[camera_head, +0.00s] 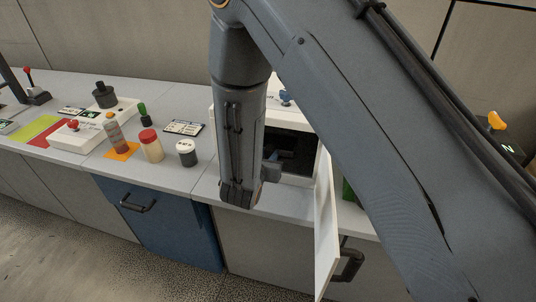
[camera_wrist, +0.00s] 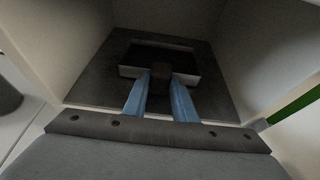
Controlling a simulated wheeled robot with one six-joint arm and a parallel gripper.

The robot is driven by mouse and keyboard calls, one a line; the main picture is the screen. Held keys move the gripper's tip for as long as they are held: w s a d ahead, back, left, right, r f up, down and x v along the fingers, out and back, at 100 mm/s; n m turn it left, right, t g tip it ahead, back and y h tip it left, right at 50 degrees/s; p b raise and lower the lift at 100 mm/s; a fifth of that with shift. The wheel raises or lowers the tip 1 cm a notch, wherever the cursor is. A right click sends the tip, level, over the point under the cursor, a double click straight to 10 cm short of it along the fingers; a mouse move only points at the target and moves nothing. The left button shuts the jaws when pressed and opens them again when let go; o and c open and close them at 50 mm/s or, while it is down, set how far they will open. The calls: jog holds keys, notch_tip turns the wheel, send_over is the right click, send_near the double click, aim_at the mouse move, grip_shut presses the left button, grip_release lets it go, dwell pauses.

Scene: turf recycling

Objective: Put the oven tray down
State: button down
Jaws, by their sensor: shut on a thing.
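The oven tray (camera_wrist: 186,81) is dark inside with a pale front wall and a dark block-like handle (camera_wrist: 160,74). It is inside the white oven (camera_head: 296,115), over the dark oven floor (camera_wrist: 90,90); I cannot tell whether it touches that floor. My gripper (camera_wrist: 160,82) reaches in through the open front, its blue fingers shut on the tray's handle. In the head view my arm hides most of the gripper and the tray. The white oven door (camera_head: 326,225) stands open, to the right of the opening.
The oven's side walls stand close around my gripper. A blue cabinet (camera_head: 160,220) is below the counter.

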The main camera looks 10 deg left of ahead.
jog(key=shift+f, duration=0.2)
jog(key=c, duration=1.5)
grip_release()
jog(key=shift+o, duration=0.2)
jog(key=shift+r, duration=0.2)
jog(key=b+v, duration=0.2)
jog(key=v, duration=1)
jog(key=shift+b, duration=0.3)
